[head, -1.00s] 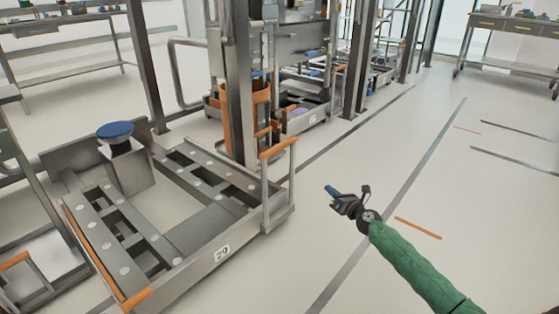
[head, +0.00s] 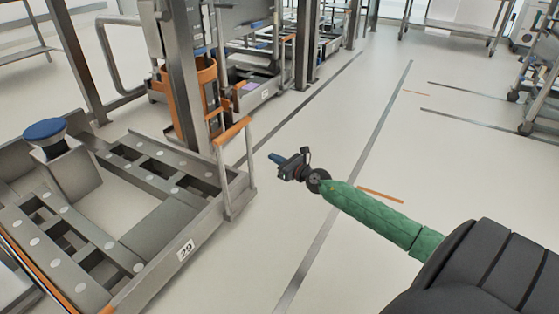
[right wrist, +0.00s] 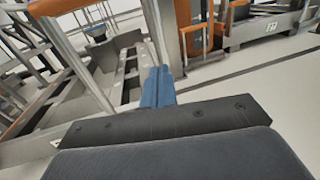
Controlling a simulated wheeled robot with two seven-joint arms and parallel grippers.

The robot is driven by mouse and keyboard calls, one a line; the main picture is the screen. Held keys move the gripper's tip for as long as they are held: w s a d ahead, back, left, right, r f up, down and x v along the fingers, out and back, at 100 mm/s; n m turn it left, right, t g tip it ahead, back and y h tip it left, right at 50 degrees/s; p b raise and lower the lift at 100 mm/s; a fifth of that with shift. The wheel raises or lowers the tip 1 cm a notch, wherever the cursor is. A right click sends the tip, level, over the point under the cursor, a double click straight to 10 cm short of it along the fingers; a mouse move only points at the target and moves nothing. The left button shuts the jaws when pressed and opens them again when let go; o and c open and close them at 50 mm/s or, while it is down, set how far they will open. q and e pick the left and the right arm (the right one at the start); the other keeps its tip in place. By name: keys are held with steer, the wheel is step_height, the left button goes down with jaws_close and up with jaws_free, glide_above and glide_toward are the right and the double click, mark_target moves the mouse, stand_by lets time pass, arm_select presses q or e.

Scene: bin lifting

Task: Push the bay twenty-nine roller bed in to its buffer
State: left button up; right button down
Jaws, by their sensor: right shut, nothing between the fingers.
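The bay twenty-nine roller bed (head: 160,249) is a low grey metal frame at the lower left of the head view, with its number label on the near side. Its upright handle with an orange top bar (head: 233,131) stands at the bed's right corner. My right gripper (head: 275,158) is shut and empty, to the right of the handle and apart from it in the head view. In the right wrist view its blue fingertips (right wrist: 158,85) point toward the bed (right wrist: 120,75). My left gripper is not in view.
A blue-topped post (head: 46,130) rises from the bed's far left part. Grey columns (head: 186,90) and another numbered bay (head: 255,90) stand behind. Dark floor lines and open floor lie to the right. Wheeled racks (head: 540,75) stand at the far right.

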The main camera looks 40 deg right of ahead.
mark_target(251, 146)
steer(key=w, duration=0.2)
steer(key=w+a, duration=0.1)
steer(key=w, duration=0.5)
steer(key=shift+w+a, duration=0.15)
steer(key=shift+a, duration=0.2)
steer(key=shift+w+a, duration=0.1)
steer(key=shift+w, duration=0.45)
